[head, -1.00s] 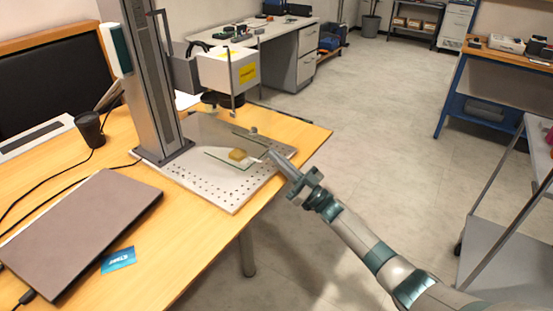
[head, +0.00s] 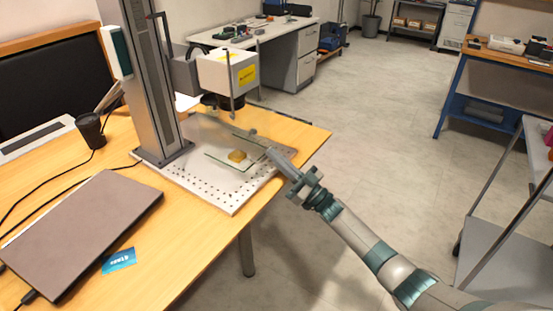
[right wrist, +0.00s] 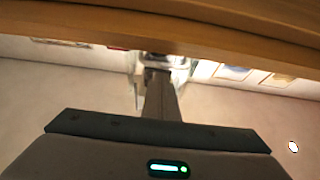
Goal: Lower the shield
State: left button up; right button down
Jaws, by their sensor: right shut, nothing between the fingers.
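The laser marker has a white head (head: 228,70) on a grey column (head: 156,80). Below the head a clear shield shows faintly, with a dark bar (head: 238,131) and a small knob along its lower edge. The shield's pane is hard to make out. Under it, a yellowish piece (head: 237,156) lies on a glass-like plate on the perforated base (head: 222,198). My right gripper (head: 268,146) is shut and empty, its tips close to the bar's right end. I cannot tell whether they touch it. In the right wrist view its fingers (right wrist: 160,100) point away from the camera. My left gripper is out of view.
The wooden table (head: 190,240) carries a closed laptop (head: 85,228), a blue card (head: 118,260) and a black cup (head: 90,129). A wooden table edge (right wrist: 170,35) crosses the top of the right wrist view.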

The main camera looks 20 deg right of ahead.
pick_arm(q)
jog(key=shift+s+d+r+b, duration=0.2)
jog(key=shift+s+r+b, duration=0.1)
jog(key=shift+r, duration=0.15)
pick_arm(e)
jog(key=s+d+f, duration=0.2)
jog(key=s+d, duration=0.3)
jog(key=s, duration=0.2)
jog(key=shift+s+d, duration=0.15)
jog(key=shift+d, duration=0.2)
dwell(0.3)
